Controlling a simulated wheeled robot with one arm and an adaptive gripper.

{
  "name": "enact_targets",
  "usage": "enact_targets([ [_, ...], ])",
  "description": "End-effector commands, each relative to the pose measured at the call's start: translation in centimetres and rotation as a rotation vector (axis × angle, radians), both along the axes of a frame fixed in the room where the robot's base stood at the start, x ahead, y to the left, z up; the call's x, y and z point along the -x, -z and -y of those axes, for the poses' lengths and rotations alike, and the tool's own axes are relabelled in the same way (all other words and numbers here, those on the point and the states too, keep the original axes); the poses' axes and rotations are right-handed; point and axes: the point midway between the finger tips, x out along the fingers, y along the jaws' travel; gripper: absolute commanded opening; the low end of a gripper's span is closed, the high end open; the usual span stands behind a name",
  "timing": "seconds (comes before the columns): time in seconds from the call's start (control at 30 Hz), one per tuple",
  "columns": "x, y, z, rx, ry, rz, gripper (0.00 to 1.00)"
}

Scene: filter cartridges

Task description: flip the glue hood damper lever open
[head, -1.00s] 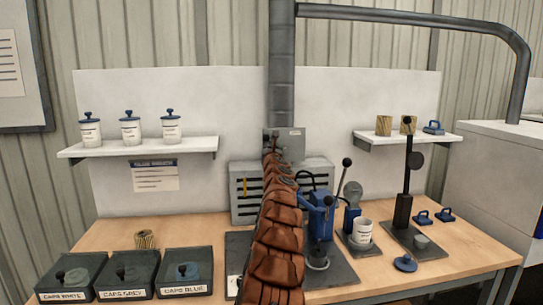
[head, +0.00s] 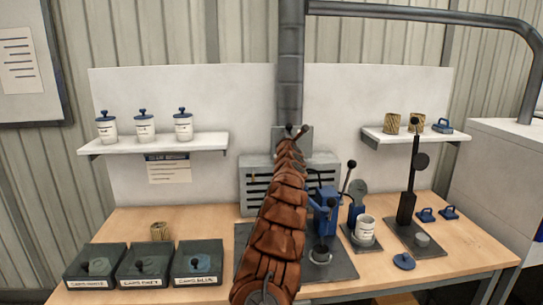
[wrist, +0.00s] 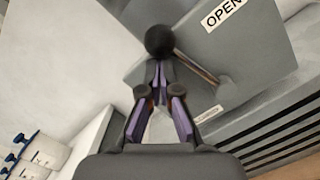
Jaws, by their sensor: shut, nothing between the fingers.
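The damper lever is a thin rod with a black ball knob (wrist: 160,40) at its end, in front of a grey damper box (wrist: 225,60). The rod runs from the knob down right to its pivot. An OPEN label (wrist: 223,13) sits on the box above right; a lower label near the pivot is hard to read. My gripper (wrist: 159,78) is shut and empty, its fingertips just below the knob in the wrist view; I cannot tell if they touch it. In the head view my brown-sleeved arm covers most of the damper box (head: 304,143).
The grey duct (head: 290,65) rises above the box. A slatted grey hood (head: 255,185) stands below. A shelf with white canisters (head: 144,127) is left, and a blue press (head: 326,205) stands right of my arm. Cap trays (head: 145,264) sit front left.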

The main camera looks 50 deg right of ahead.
Motion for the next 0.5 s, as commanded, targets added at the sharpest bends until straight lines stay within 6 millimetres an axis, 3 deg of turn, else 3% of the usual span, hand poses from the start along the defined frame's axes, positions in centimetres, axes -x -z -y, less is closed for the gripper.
enact_targets([
  [0.5,0.49,-0.30,0.45,0.003,0.004,0.000,0.00],
])
